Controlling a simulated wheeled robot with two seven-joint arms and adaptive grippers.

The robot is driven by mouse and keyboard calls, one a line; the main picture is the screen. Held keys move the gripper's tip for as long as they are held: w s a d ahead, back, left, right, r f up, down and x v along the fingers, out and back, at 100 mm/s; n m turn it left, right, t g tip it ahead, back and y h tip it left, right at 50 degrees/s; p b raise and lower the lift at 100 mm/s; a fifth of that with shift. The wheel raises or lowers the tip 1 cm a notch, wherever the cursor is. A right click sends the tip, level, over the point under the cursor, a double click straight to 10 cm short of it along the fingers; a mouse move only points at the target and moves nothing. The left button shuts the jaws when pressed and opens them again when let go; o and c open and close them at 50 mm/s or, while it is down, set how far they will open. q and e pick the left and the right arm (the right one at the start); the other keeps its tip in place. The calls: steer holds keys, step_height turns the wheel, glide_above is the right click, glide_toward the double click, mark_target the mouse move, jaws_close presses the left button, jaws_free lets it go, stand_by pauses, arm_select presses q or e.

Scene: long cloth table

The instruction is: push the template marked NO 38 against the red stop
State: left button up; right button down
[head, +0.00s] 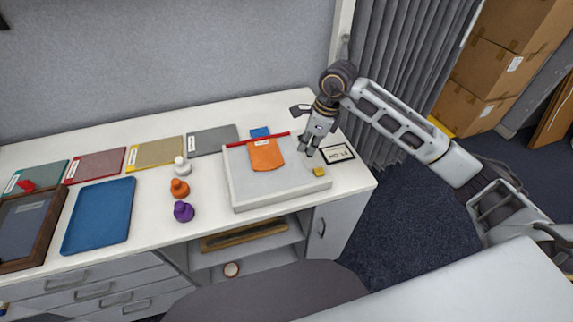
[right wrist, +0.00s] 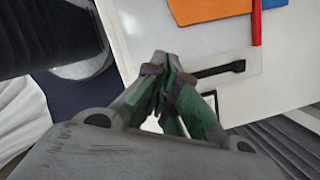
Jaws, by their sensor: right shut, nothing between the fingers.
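An orange template (head: 266,155) lies on the white raised board (head: 240,185), with a small label too small to read near its top edge. The red stop (head: 235,144) is a thin bar along the board's back. The template's far edge appears right up to the stop; I cannot tell if a thin gap is left. The right wrist view shows part of the orange template (right wrist: 205,9) and the red stop (right wrist: 256,28). My right gripper (head: 308,153) is shut and empty, right of the template and apart from it. My left gripper is out of view.
A dark-framed card (head: 338,154) lies right of the board, and a yellow block (head: 320,171) sits on the board's front right. A blue piece (head: 260,132) lies behind the stop. Orange (head: 180,189) and purple (head: 184,211) knobbed pieces stand left, near a blue tray (head: 98,215).

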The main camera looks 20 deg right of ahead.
mark_target(279, 170)
steer(key=shift+n, duration=0.3)
steer(key=shift+f, duration=0.1)
steer(key=p+x, duration=0.1)
steer(key=x, duration=0.9)
steer(key=shift+p, duration=0.3)
steer(key=shift+w+a+p, duration=0.2)
steer(key=shift+w+a, duration=0.1)
steer(key=shift+a, duration=0.3)
steer(key=shift+w+a+p, duration=0.15)
steer(key=shift+w+a, duration=0.15)
steer(key=shift+a, duration=0.3)
steer(key=shift+w+a+p, duration=0.2)
steer(key=shift+w+a, duration=0.1)
steer(key=shift+a, duration=0.3)
steer(key=shift+w+a+b, duration=0.2)
steer(key=shift+a+b, duration=0.2)
steer(key=shift+a, duration=0.05)
steer(key=shift+w+a+b, duration=0.2)
steer(key=shift+a+b, duration=0.15)
steer(key=shift+a, duration=0.15)
steer(key=shift+d, duration=0.1)
